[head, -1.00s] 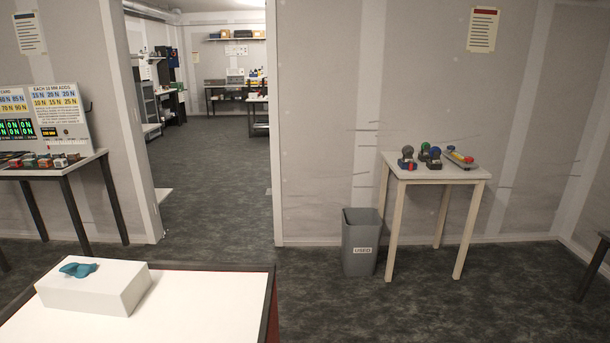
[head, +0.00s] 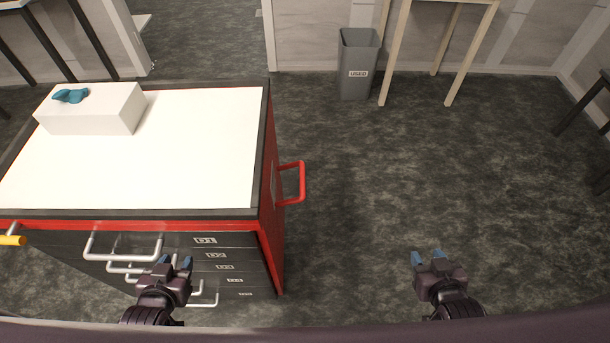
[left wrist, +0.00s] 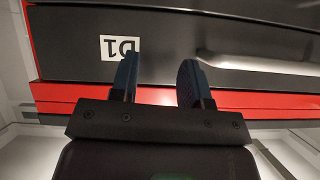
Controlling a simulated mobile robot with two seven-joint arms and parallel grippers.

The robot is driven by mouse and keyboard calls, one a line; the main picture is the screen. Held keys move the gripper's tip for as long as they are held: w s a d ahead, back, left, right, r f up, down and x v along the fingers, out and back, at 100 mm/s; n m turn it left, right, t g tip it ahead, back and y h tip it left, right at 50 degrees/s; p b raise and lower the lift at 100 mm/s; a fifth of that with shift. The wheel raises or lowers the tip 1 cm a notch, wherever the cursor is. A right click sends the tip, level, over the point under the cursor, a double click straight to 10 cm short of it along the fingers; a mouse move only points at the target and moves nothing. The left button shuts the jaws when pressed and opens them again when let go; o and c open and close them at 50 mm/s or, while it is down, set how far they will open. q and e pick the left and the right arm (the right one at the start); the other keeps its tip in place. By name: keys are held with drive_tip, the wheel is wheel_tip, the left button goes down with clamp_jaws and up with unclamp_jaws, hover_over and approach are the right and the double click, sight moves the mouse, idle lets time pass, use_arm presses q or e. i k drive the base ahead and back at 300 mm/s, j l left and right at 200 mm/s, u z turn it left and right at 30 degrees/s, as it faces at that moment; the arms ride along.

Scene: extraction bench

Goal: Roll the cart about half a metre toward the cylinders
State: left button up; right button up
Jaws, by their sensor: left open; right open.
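The cart (head: 200,180) is a red and dark drawer cabinet with a white top, at the left of the head view. A red handle (head: 302,182) sticks out of its right side. Its front has several drawers with silver handles, one labelled D1 (head: 205,240); that label also shows upside down in the left wrist view (left wrist: 120,47). My left gripper (head: 175,262) is open and empty in front of the drawers, apart from the red handle. My right gripper (head: 428,257) is open and empty over bare floor, right of the cart. No cylinders are recognisable now.
A white box (head: 100,118) with a teal item (head: 71,96) sits on the cart top. A yellow-ended handle (head: 12,240) shows at its front left. A grey bin (head: 357,85) and a light table (head: 455,50) stand beyond. The floor right of the cart is clear.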

sight(202, 155)
drive_tip(key=k+j, duration=0.4)
drive_tip(key=j, duration=0.15)
drive_tip(key=k+j, duration=0.1)
drive_tip(key=j, duration=0.2)
drive_tip(key=j+z, duration=0.1)
drive_tip(key=j, duration=0.2)
drive_tip(key=k+j, duration=0.15)
drive_tip(key=j+z, duration=0.1)
drive_tip(key=j, duration=0.4)
drive_tip(key=k+j, duration=0.1)
drive_tip(key=j, duration=0.4)
drive_tip(key=j+z, duration=0.15)
drive_tip(key=j, duration=0.7)
drive_tip(key=i+j+z, duration=0.1)
drive_tip(key=j, duration=0.8)
drive_tip(key=i+j, duration=0.15)
drive_tip(key=j, duration=0.2)
drive_tip(key=i+j, duration=0.1)
drive_tip(key=j, duration=0.3)
drive_tip(key=k, duration=0.55)
drive_tip(key=j+z, duration=0.05)
